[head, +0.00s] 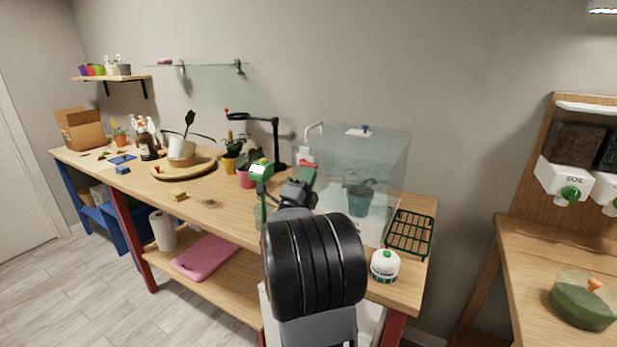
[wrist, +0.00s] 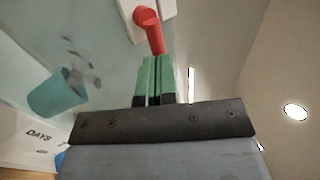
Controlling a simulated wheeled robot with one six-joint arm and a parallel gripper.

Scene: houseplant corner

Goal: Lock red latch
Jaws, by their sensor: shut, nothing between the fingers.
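The red latch (head: 308,168) is on the left side of the clear glass box (head: 366,170). In the wrist view the red latch (wrist: 150,30) is a bent handle on a white plate, just beyond my fingertips. My gripper (wrist: 154,62) has green fingers that are closed together with nothing between them. The fingertips are at or very near the latch's lower end; I cannot tell if they touch. In the head view my arm hides much of the gripper and the box's near left side.
A teal pot (head: 361,199) stands inside the glass box. A green rack (head: 410,232) and a white round container (head: 384,265) are on the bench right of it.

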